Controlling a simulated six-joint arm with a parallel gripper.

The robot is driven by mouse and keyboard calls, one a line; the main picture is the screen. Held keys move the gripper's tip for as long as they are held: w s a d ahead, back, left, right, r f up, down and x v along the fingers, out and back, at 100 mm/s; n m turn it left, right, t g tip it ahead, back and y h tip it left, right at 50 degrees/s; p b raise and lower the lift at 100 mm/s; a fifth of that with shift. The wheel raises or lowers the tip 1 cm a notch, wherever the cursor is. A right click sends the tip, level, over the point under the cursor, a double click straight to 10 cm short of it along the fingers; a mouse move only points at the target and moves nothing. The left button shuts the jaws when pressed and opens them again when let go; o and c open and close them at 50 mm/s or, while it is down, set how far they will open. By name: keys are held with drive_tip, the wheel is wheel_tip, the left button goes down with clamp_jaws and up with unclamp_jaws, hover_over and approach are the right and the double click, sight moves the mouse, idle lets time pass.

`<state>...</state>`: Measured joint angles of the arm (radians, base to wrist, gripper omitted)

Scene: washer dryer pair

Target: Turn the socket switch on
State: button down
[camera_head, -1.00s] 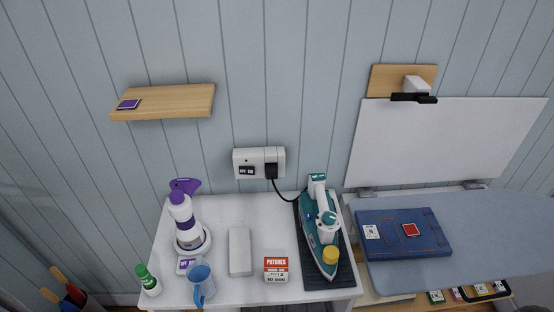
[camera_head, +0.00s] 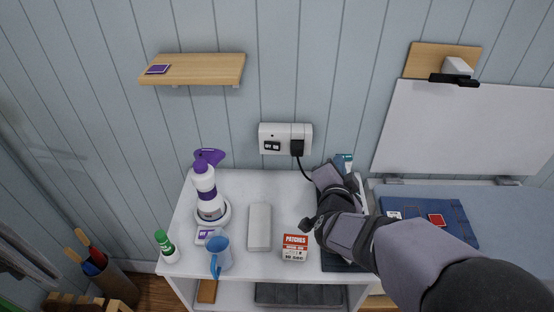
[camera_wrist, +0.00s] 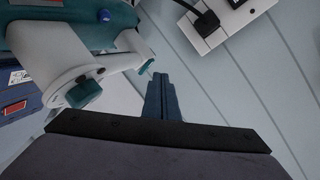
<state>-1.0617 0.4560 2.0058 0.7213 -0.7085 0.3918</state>
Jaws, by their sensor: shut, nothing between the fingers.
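The white wall socket (camera_head: 285,138) is mounted on the panelled wall above the white table. Its small dark switch (camera_head: 271,146) is on the left part, and a black plug (camera_head: 297,147) sits in the right part with a cord running down. Which way the switch is set is too small to tell. My gripper (camera_wrist: 161,82) is shut and empty. In the head view it is over the teal iron, below and right of the socket, and its fingertips are hard to make out. In the wrist view the socket (camera_wrist: 214,20) is at the top right, apart from the fingers.
The teal and white iron (camera_wrist: 75,55) is close beside my fingers, mostly hidden by my arm in the head view. A shelf (camera_head: 195,69) is above left.

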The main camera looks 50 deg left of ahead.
drive_tip(key=s+a+f+m+t+y+b, duration=0.1)
drive_tip(key=s+a+f+m+b, duration=0.1)
drive_tip(key=s+a, duration=0.4)
drive_tip(key=m+t+y+b, duration=0.1)
drive_tip(key=m+b, duration=0.4)
drive_tip(key=m, duration=0.1)
approach(277, 147)
drive_tip(key=v, duration=0.8)
drive_tip(key=shift+w+a+f, duration=0.1)
drive_tip(key=shift+a+f, duration=0.05)
drive_tip(key=shift+f, duration=0.15)
drive_tip(key=shift+w, duration=0.1)
drive_tip(key=p+x, duration=0.1)
drive_tip(key=x, duration=0.3)
drive_tip(key=p+x, duration=0.2)
drive_tip(key=x, duration=0.3)
drive_tip(key=p+x, duration=0.2)
drive_tip(key=x, duration=0.3)
drive_tip(key=shift+r, duration=0.25)
